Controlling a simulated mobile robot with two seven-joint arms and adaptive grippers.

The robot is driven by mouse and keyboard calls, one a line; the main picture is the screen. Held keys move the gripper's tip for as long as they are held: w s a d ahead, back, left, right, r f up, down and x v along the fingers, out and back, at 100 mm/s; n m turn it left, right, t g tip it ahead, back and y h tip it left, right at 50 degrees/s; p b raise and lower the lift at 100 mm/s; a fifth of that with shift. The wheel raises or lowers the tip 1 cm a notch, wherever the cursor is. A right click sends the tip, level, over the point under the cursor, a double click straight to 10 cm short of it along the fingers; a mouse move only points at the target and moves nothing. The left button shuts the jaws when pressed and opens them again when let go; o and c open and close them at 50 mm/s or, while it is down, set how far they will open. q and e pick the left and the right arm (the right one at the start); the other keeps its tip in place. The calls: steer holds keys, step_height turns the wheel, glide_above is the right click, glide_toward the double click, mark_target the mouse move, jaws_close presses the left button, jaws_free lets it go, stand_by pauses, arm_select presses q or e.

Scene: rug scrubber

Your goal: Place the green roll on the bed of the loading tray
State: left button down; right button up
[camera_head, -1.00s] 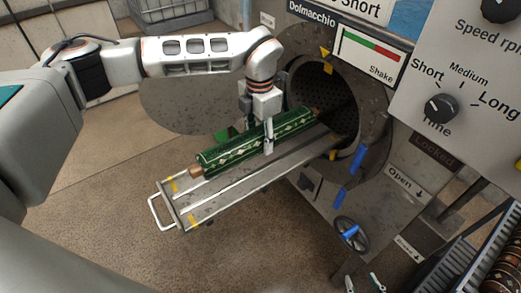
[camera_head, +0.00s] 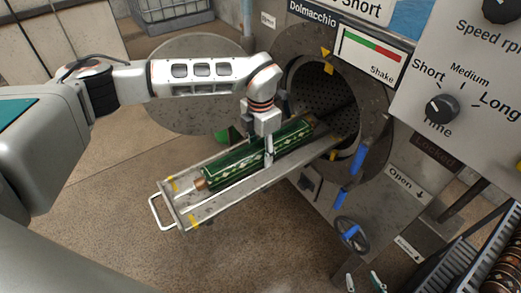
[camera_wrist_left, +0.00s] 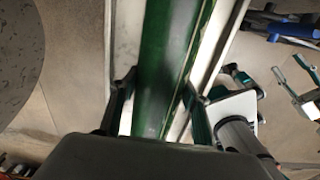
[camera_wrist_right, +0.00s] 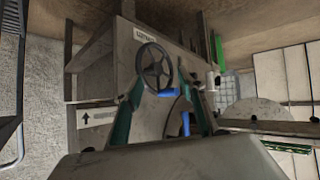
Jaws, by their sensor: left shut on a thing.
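The green patterned roll (camera_head: 232,162) lies lengthwise along the loading tray (camera_head: 190,213), between its rails. Its near end shows a copper-coloured core, and its far end is at the drum opening. It looks down at the bed, but I cannot tell whether it fully rests there. My left gripper (camera_head: 257,147) is shut across the roll's middle, one finger on each side. In the left wrist view the roll (camera_wrist_left: 165,60) runs between the fingers. My right gripper (camera_head: 363,284) is low at the bottom edge; in the right wrist view its fingers (camera_wrist_right: 162,82) are apart and empty.
The machine's round drum opening (camera_head: 325,95) is at the tray's far end. A handwheel (camera_head: 352,233) and blue lever handles (camera_head: 358,160) stand right of the tray. A rack (camera_head: 470,265) is at the lower right. Floor left of the tray is clear.

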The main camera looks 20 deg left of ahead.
mark_target(260, 145)
arm_select(q)
steer(key=shift+f, duration=0.1)
steer(key=c, duration=1.1)
jaws_free()
steer(key=shift+o, duration=0.2)
step_height(260, 145, up, 12)
steer(key=shift+r, duration=0.2)
